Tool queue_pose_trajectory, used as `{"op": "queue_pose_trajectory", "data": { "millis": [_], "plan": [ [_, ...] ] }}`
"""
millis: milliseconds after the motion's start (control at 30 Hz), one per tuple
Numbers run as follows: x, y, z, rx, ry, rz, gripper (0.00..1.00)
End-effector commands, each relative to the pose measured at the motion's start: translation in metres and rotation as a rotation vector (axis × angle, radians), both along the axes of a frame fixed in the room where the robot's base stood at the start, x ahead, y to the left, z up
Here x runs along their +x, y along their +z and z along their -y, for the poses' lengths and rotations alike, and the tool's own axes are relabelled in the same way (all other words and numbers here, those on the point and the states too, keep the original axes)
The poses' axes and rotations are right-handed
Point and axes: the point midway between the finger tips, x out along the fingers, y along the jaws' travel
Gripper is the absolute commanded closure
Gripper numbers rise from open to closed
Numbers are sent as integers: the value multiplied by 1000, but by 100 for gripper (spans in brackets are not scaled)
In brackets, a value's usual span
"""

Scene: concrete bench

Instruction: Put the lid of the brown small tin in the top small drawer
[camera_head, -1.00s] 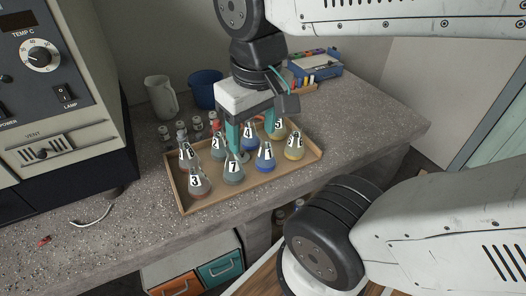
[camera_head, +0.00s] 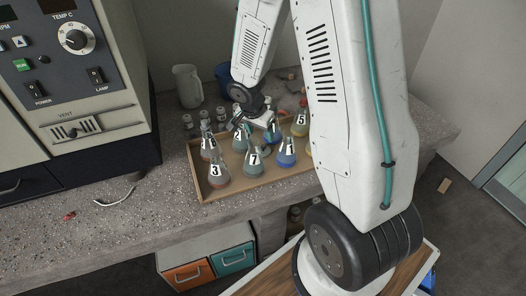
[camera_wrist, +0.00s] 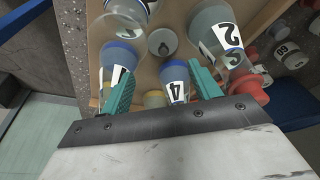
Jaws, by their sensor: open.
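My gripper (camera_head: 262,128) is open over the back of the wooden tray (camera_head: 232,194) of numbered flasks, partly hidden in the head view. In the wrist view, its two teal fingers (camera_wrist: 162,82) point into the tray, with flask 4 (camera_wrist: 173,84) showing between them. I cannot tell whether they touch the glass. Nothing is clearly held. I cannot make out a brown small tin or its lid in either view. Under the bench are an orange drawer (camera_head: 188,275) and a teal drawer (camera_head: 232,259), both apparently shut; I cannot tell whether either is the top small drawer.
Flasks 3 (camera_head: 218,172), 7 (camera_head: 253,160) and others crowd the tray. Small bottles stand behind its left end. A white jug (camera_head: 188,86) and a blue container (camera_head: 223,73) stand at the back. An oven (camera_head: 80,85) fills the left. The front-left bench is fairly clear.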

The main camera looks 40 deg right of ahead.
Motion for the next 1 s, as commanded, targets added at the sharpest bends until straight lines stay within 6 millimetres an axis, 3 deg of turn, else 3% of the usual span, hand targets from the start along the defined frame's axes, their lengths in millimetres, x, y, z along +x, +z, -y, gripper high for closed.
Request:
{"op": "queue_pose_trajectory", "data": {
  "millis": [700,1000],
  "plan": [
    [11,-86,18,12,-36,6,38],
    [13,-91,20,13,-36,10,38]
  ]
}}
